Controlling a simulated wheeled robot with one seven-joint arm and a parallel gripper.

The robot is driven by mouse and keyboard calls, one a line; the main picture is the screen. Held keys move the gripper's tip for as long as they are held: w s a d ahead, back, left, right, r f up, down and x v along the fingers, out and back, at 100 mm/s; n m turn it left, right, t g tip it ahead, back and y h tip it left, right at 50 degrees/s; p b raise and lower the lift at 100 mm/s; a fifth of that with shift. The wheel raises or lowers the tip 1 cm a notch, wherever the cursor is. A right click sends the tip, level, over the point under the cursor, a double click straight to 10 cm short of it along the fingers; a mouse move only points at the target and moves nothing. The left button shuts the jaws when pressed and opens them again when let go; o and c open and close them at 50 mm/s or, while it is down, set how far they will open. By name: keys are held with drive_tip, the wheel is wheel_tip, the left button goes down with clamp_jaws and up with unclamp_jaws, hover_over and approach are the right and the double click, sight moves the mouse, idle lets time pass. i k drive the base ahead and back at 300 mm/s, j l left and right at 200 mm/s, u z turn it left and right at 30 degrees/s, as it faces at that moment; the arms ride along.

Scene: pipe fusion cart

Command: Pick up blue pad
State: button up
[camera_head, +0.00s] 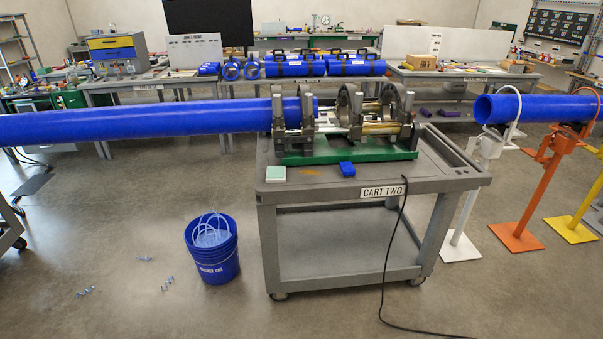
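The blue pad (347,169) is a small blue block. It lies on the grey top of the cart (443,182) labelled CART TWO, near the front edge, just in front of the green base (384,154) of the pipe fusion machine (350,112). A pale green-white pad (275,174) lies to its left on the same top. My gripper is not in view.
A long blue pipe (130,120) runs from the left into the machine's clamps. Another blue pipe (530,108) rests on stands at the right. A blue bucket (212,252) stands left of the cart. A black cable (386,285) trails onto the floor. Floor in front is mostly clear.

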sight(348, 171)
drive_tip(key=i+l+u, duration=0.15)
drive_tip(key=i+u, duration=0.15)
drive_tip(key=i+l+u, duration=0.5)
drive_tip(key=u, duration=0.15)
drive_tip(key=i+l+u, duration=0.3)
drive_tip(key=l+u, duration=0.3)
drive_tip(key=i+l+u, duration=0.15)
drive_tip(key=l+u, duration=0.2)
drive_tip(key=l, duration=0.2)
drive_tip(key=l+u, duration=0.3)
drive_tip(key=l, duration=0.15)
drive_tip(key=l+u, duration=0.3)
drive_tip(key=l, duration=0.15)
drive_tip(key=i, duration=0.05)
